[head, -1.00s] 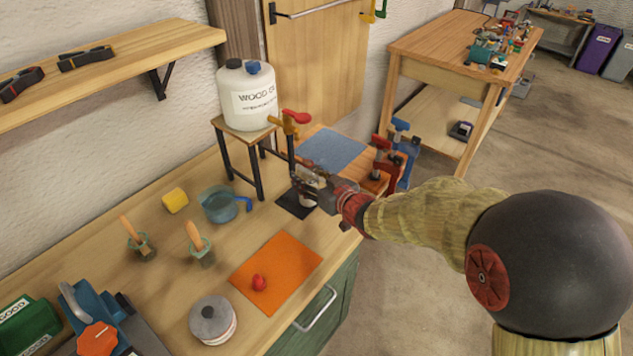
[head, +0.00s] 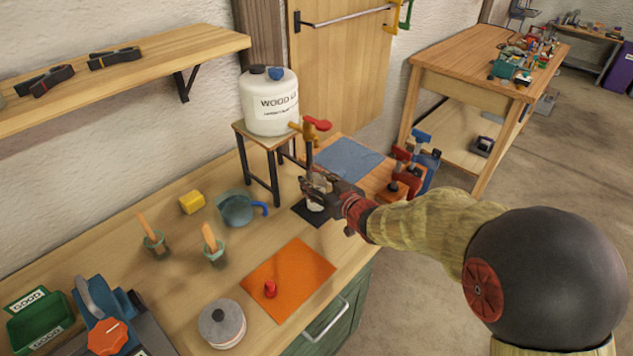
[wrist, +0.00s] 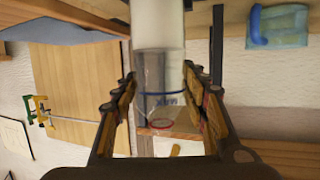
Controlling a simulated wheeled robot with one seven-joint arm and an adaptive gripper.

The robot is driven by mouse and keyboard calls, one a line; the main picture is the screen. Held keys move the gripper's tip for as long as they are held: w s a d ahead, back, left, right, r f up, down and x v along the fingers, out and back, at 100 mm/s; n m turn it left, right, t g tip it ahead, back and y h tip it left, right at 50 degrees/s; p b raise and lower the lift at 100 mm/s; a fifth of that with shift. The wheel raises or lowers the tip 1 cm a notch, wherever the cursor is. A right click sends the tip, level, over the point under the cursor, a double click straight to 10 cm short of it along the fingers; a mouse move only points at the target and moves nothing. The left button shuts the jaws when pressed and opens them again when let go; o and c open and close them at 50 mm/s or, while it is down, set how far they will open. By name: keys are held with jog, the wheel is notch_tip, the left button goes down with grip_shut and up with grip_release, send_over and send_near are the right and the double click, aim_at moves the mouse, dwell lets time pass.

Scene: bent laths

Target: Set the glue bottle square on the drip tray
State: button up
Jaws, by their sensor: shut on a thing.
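The glue bottle (head: 316,204) is a small clear bottle with white contents. In the wrist view, which looks upside down, the bottle (wrist: 160,75) stands between the fingers. It carries a blue line with lettering, and the white contents stop short of that line. My gripper (head: 319,187) is shut on the bottle; its fingers also show in the wrist view (wrist: 162,95). The drip tray (head: 327,216) is a flat black square on the bench under the tap. The bottle is over the tray and looks upright. I cannot tell whether its base touches the tray.
A white wood glue drum (head: 270,105) with an orange, red-handled tap (head: 312,127) stands on a stand (head: 262,165) behind. A blue jug (head: 236,209) is to the left. Red and blue clamps (head: 412,165) stand right. A red cap (head: 270,289) sits on an orange mat (head: 290,275).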

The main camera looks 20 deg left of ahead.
jog(key=shift+f+b, duration=0.3)
jog(key=shift+f, duration=0.2)
jog(key=o, duration=1.4)
jog(key=shift+o, duration=0.3)
jog(key=shift+f, duration=0.1)
jog(key=shift+s+d, duration=0.1)
